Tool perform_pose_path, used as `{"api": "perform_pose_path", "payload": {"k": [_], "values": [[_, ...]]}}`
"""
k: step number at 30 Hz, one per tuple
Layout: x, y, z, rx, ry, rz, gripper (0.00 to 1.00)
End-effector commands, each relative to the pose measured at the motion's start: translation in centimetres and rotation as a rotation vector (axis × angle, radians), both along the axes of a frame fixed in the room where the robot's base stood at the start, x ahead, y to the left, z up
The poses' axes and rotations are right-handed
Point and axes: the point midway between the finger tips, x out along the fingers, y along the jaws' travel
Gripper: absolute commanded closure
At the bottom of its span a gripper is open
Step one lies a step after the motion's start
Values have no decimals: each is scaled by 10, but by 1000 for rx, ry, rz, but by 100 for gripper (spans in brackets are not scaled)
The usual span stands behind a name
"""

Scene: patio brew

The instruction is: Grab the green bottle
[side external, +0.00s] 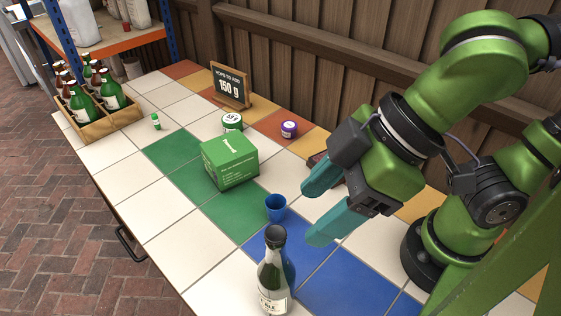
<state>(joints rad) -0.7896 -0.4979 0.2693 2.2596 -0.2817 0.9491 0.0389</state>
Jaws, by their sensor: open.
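A dark green bottle (272,280) with a black cap and a pale label stands upright on the tiled table near the front edge of the picture. Several other green bottles (110,92) with white caps stand in a wooden crate at the far left, beside brown ones. My gripper (313,214) is open and empty, with its two teal fingers apart. It hangs above the table, behind and to the right of the front bottle, and does not touch it. The fingers point left, toward the blue cup (275,208).
A green box (230,160) stands mid-table, with a green-and-white tin (232,121), a purple-lidded jar (289,129) and a small green-capped vial (156,121) around it. The crate (100,127) is at the far left. A sign (231,86) and wooden fence line the back. White tiles at left are clear.

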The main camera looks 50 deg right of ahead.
Motion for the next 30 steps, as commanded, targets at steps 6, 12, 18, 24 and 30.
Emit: {"api": "perform_pose_path", "payload": {"k": [6,12,18,24,30], "values": [[17,16,-37,-3,3,-2,39],[23,22,-50,0,1,-2,39],[37,31,-68,-2,5,-2,39],[49,40,-88,-1,2,-2,39],[50,42,-91,2,1,-2,39]]}}
